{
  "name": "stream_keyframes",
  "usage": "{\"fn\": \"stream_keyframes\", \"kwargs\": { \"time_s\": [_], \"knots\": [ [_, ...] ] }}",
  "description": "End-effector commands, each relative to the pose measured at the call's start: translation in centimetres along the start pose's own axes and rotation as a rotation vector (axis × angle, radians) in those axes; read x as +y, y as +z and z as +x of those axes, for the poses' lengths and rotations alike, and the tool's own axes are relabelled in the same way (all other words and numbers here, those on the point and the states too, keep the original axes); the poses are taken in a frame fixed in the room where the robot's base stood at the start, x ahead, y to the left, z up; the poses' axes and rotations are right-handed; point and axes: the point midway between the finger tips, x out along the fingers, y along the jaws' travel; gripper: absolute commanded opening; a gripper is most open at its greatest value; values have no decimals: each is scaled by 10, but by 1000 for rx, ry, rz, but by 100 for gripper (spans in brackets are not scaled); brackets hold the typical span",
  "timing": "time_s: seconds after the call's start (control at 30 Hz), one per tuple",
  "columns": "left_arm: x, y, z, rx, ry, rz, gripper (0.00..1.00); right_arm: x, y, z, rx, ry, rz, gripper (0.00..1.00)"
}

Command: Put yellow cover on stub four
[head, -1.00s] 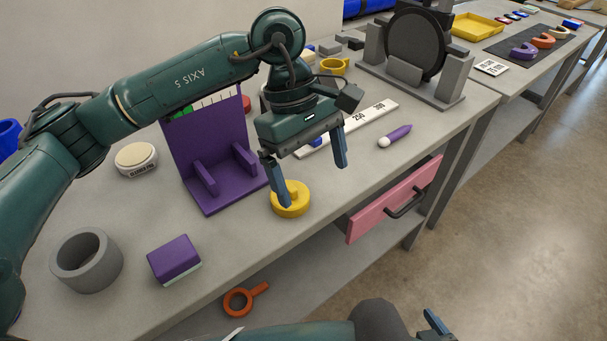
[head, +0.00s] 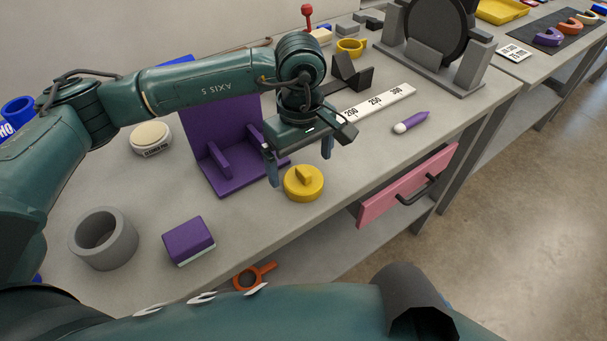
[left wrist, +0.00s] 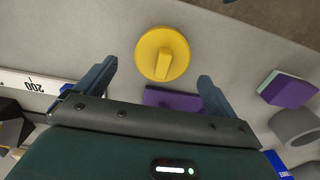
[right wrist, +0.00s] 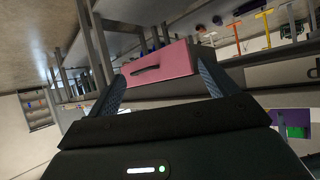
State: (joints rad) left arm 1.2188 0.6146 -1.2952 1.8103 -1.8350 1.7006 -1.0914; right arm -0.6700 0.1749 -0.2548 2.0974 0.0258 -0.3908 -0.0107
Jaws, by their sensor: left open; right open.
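The yellow cover (head: 303,184), a round disc with a raised grip bar, lies flat on the grey bench near its front edge. It also shows in the left wrist view (left wrist: 163,54), ahead of the fingers and roughly between their lines. My left gripper (head: 299,160) is open and empty, just behind the cover and apart from it. Its spread fingers also show in the left wrist view (left wrist: 157,76). My right gripper (right wrist: 161,78) is open and empty in the right wrist view, facing the pink drawer. I cannot make out a stub marked four.
A purple bracket (head: 222,130) stands close behind-left of the gripper. A purple block (head: 188,238), grey ring (head: 104,238), white numbered strip (head: 380,103) and purple marker (head: 412,122) lie around. The pink drawer (head: 407,186) sticks out below the bench edge.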

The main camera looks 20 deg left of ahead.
Motion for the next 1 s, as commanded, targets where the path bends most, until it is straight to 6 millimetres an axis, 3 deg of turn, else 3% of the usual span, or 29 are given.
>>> {"fn": "stream_keyframes", "kwargs": {
  "time_s": [0.2,0.47,1.0],
  "knots": [
    [-2,1,28,-2,-2,0,94,1,0,-1,-16,8,9,85],
    [-1,1,32,0,0,0,94,2,3,0,-22,10,8,85],
    [-1,1,31,-1,0,0,52,3,1,-1,-18,10,4,85]
  ]
}}
